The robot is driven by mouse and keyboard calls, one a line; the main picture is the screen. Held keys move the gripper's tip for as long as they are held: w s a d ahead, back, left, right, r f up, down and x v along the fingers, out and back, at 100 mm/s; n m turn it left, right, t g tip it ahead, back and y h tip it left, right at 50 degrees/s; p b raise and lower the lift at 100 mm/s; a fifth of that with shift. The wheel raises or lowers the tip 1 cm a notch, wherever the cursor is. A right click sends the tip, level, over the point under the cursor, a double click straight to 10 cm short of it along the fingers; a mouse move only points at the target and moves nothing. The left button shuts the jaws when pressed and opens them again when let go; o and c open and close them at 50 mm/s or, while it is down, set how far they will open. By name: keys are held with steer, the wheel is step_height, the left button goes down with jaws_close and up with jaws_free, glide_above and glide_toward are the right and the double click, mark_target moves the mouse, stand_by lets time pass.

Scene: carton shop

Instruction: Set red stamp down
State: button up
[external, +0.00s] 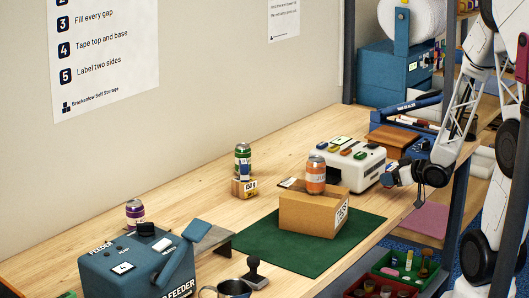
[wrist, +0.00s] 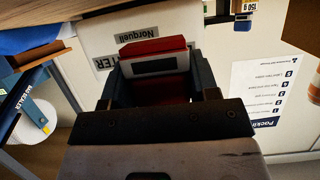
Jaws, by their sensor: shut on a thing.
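My gripper (external: 388,180) is beside the right end of the white machine, above the right part of the bench. In the wrist view my gripper (wrist: 160,84) is shut on the red stamp (wrist: 153,46), a red block with a dark panel on its face, between the two dark fingers. The stamp's lower part is hidden behind the gripper body. In the external view the stamp cannot be made out clearly at the fingertips, and I cannot tell whether it touches anything beneath it.
The white machine (external: 350,152) with coloured buttons stands close left of my gripper. A carton (external: 308,214) with an orange can (external: 316,174) on top sits on a green mat (external: 262,238). A dark-handled stamp (external: 253,270) stands near the front. Bins (external: 405,272) are lower right.

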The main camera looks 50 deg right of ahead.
mark_target(390, 187)
steer(key=shift+f, duration=1.8)
steer(key=shift+f, duration=0.1)
steer(key=o, duration=0.9)
steer(key=shift+s+r, duration=0.1)
steer(key=shift+r, duration=0.1)
steer(key=shift+s, duration=0.15)
steer(key=shift+v, duration=3.55)
